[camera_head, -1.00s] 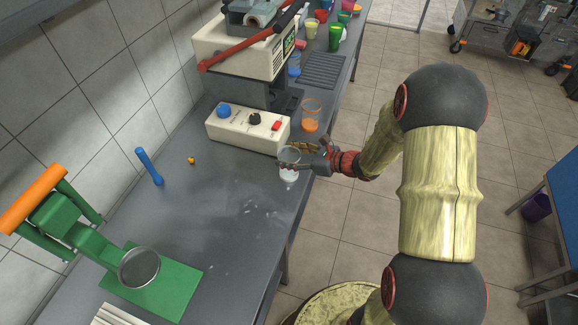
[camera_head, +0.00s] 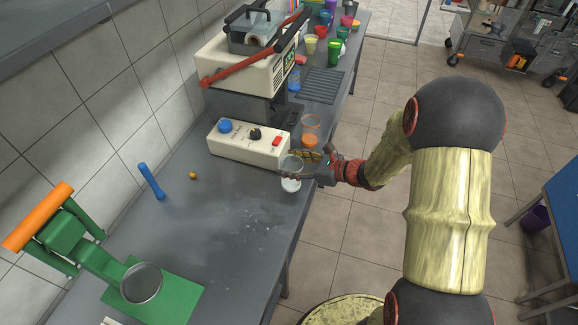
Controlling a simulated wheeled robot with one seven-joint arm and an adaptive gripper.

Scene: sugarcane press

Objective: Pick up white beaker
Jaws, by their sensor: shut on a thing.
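The white beaker (camera_head: 291,185) is a small clear vessel with white contents in its bottom, at the right edge of the grey counter in the head view. My gripper (camera_head: 299,174) reaches in from the right and is shut on the beaker's upper part. The fingers cross in front of its side and partly hide it. The beaker looks upright. I cannot tell whether its base touches the counter.
A beaker with orange liquid (camera_head: 310,140) stands just behind my gripper. The cream press machine (camera_head: 247,144) is close on the left. A green hand press (camera_head: 165,290) stands front left, with a blue stick (camera_head: 151,176) behind it.

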